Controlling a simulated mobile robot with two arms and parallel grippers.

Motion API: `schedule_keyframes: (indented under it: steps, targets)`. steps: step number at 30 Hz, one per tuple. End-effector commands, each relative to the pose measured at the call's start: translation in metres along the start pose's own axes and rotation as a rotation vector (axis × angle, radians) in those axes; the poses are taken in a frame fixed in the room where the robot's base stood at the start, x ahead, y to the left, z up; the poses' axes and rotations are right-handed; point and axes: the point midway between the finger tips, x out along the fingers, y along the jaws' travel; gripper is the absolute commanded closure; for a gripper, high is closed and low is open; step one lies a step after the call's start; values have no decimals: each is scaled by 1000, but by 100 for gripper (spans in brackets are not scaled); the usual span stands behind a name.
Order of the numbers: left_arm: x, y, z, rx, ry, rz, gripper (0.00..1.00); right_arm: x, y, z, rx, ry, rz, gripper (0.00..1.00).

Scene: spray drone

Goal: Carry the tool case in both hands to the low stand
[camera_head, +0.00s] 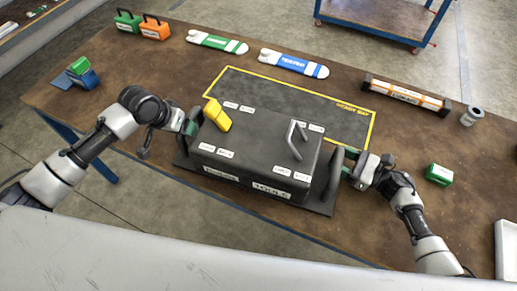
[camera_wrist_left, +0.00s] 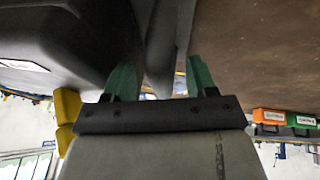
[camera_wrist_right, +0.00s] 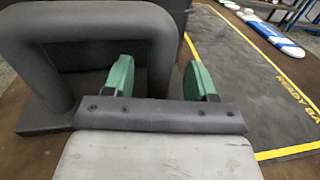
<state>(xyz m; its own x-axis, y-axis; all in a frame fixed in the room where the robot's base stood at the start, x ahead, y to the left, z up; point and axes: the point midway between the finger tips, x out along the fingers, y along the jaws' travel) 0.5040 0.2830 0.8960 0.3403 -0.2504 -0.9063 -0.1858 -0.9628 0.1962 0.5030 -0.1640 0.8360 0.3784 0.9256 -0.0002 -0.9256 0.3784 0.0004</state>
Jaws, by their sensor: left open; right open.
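The dark grey tool case (camera_head: 255,150) sits on the brown workbench, partly over the mat marked "READY BAY" (camera_head: 245,84). It has dark loop handles at both ends, white labels, a grey bar handle and a yellow piece (camera_head: 217,115) on top. My left gripper (camera_head: 189,128) is open at the left-end handle; in the left wrist view this handle (camera_wrist_left: 163,50) passes between the green fingers. My right gripper (camera_head: 358,165) is open beside the right-end handle (camera_head: 333,175). In the right wrist view that handle (camera_wrist_right: 100,35) stands at the left finger. I cannot make out the low stand.
Green and white (camera_head: 217,42) and blue and white (camera_head: 293,63) flat pieces lie behind the mat. An orange and black bar (camera_head: 405,95), a grey cylinder (camera_head: 471,116) and a green box (camera_head: 439,174) lie right. A blue-framed cart (camera_head: 380,18) stands behind the bench.

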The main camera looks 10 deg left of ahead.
Motion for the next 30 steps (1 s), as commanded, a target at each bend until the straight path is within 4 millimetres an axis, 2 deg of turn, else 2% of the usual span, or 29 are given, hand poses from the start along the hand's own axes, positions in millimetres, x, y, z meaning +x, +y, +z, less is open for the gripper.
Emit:
schedule_keyframes:
  steps: [6,15,26,30]
  targets:
    - [14,0,0,1,1,1,43,15,0,0,0,1,0,43]
    - [15,0,0,1,1,0,45,16,0,0,0,1,0,45]
    - [15,0,0,1,1,0,100,15,0,0,0,1,0,100]
    - [15,0,0,1,1,0,100,15,0,0,0,1,0,100]
